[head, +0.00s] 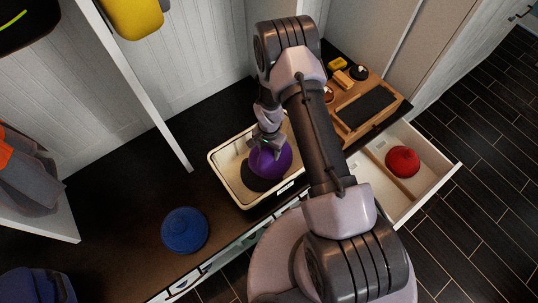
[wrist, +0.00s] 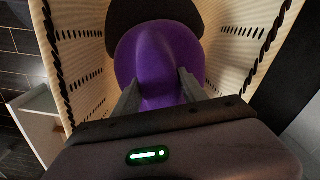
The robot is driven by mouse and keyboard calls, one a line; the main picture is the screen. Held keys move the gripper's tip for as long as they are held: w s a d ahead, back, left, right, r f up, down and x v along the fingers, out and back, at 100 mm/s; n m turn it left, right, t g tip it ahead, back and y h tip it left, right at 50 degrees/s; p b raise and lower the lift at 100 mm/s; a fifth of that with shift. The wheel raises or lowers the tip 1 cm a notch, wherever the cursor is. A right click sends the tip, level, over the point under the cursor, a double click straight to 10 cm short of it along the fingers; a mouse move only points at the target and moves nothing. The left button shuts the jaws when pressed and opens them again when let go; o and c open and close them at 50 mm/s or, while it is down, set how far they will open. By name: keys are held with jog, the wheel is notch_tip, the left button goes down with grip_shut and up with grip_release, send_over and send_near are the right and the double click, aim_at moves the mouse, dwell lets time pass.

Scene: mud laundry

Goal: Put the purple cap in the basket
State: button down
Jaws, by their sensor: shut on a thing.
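The purple cap (head: 271,160) is held by my gripper (head: 266,142) over the inside of the cream basket (head: 224,171) on the dark bench. In the wrist view the purple cap (wrist: 158,55) fills the space between the fingers of my gripper (wrist: 158,85), which are shut on it. The basket's slotted walls (wrist: 82,62) rise on both sides of the cap. A dark round thing (head: 256,184) lies inside the basket under the cap, partly hidden by it. I cannot tell whether the cap touches it.
A blue cap (head: 185,230) lies on the bench left of the basket. A wooden organizer tray (head: 388,120) stands to the right. An open white drawer (head: 437,182) holds a red cap (head: 402,161). An upright white divider (head: 150,100) stands behind the basket at left.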

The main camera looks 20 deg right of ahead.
jog(key=shift+f, duration=0.9)
jog(key=shift+f+b, duration=0.25)
jog(key=shift+b, duration=0.05)
jog(key=c, duration=0.6)
grip_release()
jog(key=shift+r, duration=0.1)
jog(key=shift+c, duration=0.2)
